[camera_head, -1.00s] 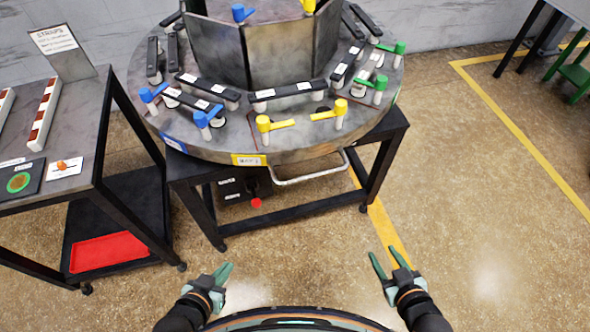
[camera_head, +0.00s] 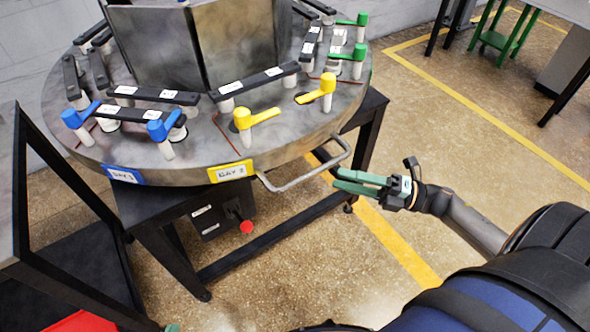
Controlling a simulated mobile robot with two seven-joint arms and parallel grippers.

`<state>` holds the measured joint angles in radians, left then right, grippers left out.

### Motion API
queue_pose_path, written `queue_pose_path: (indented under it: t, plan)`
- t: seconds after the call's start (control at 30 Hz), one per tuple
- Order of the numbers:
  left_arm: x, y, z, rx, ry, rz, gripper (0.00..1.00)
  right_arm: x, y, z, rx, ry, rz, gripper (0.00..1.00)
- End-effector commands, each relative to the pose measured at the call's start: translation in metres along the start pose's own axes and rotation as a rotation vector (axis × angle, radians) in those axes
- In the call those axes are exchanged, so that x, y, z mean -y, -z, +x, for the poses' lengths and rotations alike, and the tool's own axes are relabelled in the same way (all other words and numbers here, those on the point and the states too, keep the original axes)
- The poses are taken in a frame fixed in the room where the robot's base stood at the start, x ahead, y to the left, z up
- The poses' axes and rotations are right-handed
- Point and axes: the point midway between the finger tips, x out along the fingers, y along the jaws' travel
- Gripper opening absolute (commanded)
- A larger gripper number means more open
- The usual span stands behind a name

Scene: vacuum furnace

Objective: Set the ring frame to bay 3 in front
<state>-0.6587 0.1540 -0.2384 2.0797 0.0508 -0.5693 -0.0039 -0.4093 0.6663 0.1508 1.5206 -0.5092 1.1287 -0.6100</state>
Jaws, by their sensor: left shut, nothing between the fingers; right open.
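The ring frame (camera_head: 205,150) is a round grey metal table around a faceted grey column. A yellow label (camera_head: 230,171), seemingly "BAY 2", faces front, with a blue label (camera_head: 122,175) to its left. Green levers (camera_head: 359,52) stand on the right side; no bay 3 label is readable. A grey bar handle (camera_head: 300,178) sticks out from the front rim. My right gripper (camera_head: 336,181) is open and empty, its fingertips close to the handle's right end; contact is unclear. Only a fingertip of my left gripper (camera_head: 172,328) shows at the bottom edge, shut.
Yellow levers (camera_head: 257,118) and blue levers (camera_head: 78,116) stand on the ring, with black bars between posts. A black stand (camera_head: 170,235) carries the ring, with a red button (camera_head: 246,227) below. A dark-framed table (camera_head: 62,250) is at left.

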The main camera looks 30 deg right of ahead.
Motion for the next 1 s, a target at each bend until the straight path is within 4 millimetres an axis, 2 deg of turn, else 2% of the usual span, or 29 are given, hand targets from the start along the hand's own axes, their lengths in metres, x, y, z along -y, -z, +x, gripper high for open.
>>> queue_pose_path:
  t: [0.3, 0.5, 0.7, 0.93, 1.0]
  plan:
    - [0.0, -0.001, -0.002, 0.0, 0.001, -0.002, 0.0, -0.002, -0.001, 0.067, 0.001, -0.006, 0.002, 0.5]
    - [0.0, -0.003, -0.002, 0.005, 0.003, -0.007, 0.0, -0.002, -0.001, 0.095, 0.002, -0.004, 0.003, 0.5]
    - [0.0, -0.003, -0.002, 0.004, 0.005, -0.013, 0.0, -0.001, 0.0, 0.106, 0.002, -0.003, 0.004, 0.5]
    - [0.0, -0.003, -0.002, 0.003, 0.006, -0.014, 0.0, -0.001, 0.0, 0.106, 0.003, -0.002, 0.004, 0.5]
    - [0.001, -0.003, -0.002, 0.003, 0.006, -0.013, 0.0, -0.001, 0.0, 0.106, 0.003, -0.002, 0.004, 0.43]
